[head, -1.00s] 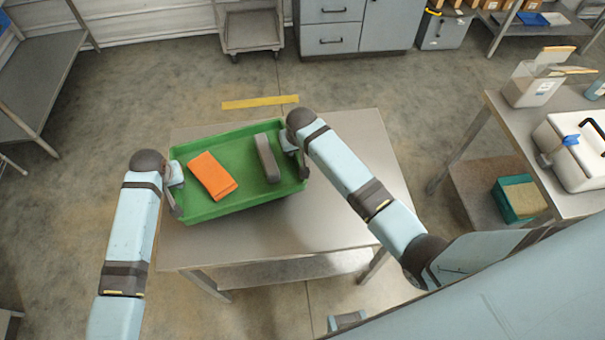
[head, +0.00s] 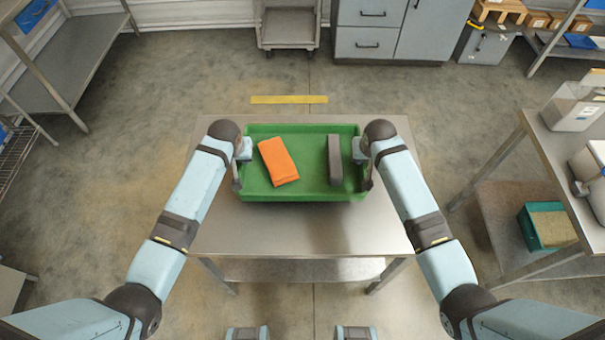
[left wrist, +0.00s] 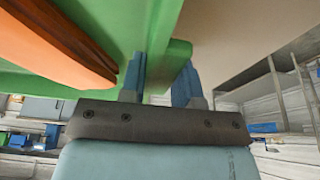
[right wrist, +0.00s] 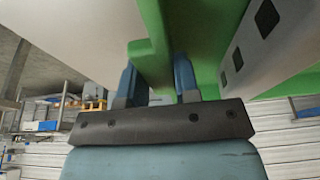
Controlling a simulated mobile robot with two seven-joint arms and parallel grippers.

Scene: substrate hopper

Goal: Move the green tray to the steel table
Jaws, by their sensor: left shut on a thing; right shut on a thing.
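The green tray (head: 300,197) is over the far half of the steel table (head: 300,235), level and roughly square with it. I cannot tell whether it touches the tabletop. An orange folded item (head: 278,162) and a grey block (head: 334,158) lie in it. My left gripper (head: 240,168) is shut on the tray's left wall; the wall shows between its fingers in the left wrist view (left wrist: 160,80). My right gripper (head: 365,168) is shut on the right wall, also seen between its fingers in the right wrist view (right wrist: 154,82).
A side bench (head: 545,150) with white containers stands at the right, a teal bin (head: 548,228) on its lower shelf. A shelf rack (head: 85,65) is at the left. A cart (head: 287,28) and grey cabinets (head: 375,28) are at the back. The table's near half is bare.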

